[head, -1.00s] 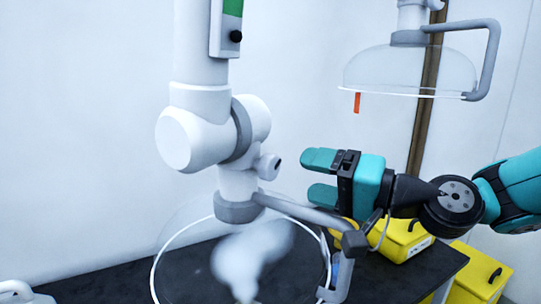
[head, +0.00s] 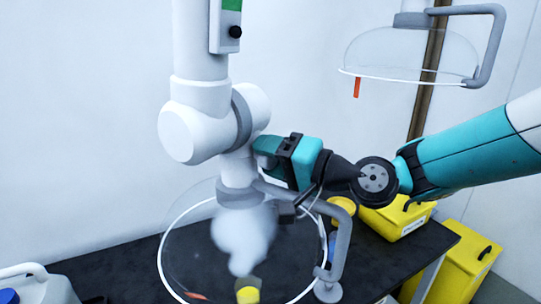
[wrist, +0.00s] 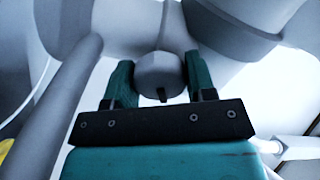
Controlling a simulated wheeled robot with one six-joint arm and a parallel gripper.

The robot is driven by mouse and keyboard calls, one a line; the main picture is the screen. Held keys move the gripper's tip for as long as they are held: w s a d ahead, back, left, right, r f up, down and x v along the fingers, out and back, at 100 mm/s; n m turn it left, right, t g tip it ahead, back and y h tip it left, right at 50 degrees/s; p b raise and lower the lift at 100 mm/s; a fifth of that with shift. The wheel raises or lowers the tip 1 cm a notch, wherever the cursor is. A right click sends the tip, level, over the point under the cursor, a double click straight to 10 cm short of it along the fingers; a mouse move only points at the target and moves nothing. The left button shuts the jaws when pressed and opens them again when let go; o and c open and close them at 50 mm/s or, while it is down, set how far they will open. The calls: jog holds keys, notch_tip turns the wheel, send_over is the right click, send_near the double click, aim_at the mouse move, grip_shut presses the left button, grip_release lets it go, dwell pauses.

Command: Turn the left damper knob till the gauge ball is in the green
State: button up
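The left damper knob (wrist: 160,75) is a light grey round cap with a dark mark on its lower edge, on the side of the white duct joint (head: 190,132). My gripper (wrist: 162,82) is at the knob, with one teal finger on each side of it. I see no clear gap there, but cannot tell if the fingers press on it. In the head view my gripper (head: 264,150) hides the knob. The gauge (head: 223,30) is on the upright duct above. Its black ball (head: 235,32) sits below the green band (head: 232,5).
A clear hood (head: 172,245) with a grey bent handle (head: 342,240) hangs below the joint, with pale smoke (head: 243,238) under it. A second hood (head: 410,55) hangs at upper right. Yellow boxes (head: 400,222) stand at the right of the dark bench (head: 120,265).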

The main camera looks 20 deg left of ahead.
jog(key=shift+c, duration=0.9)
jog(key=f+n+b, duration=0.1)
jog(key=b, duration=0.3)
jog(key=shift+n, duration=0.4)
jog(key=n+b, duration=0.1)
jog(key=b, duration=0.2)
jog(key=shift+r+n, duration=0.1)
jog(key=shift+n, duration=0.3)
jog(key=shift+r+n+b, duration=0.35)
jog(key=shift+n+b, duration=0.25)
jog(key=shift+b, duration=0.15)
jog(key=o, duration=0.9)
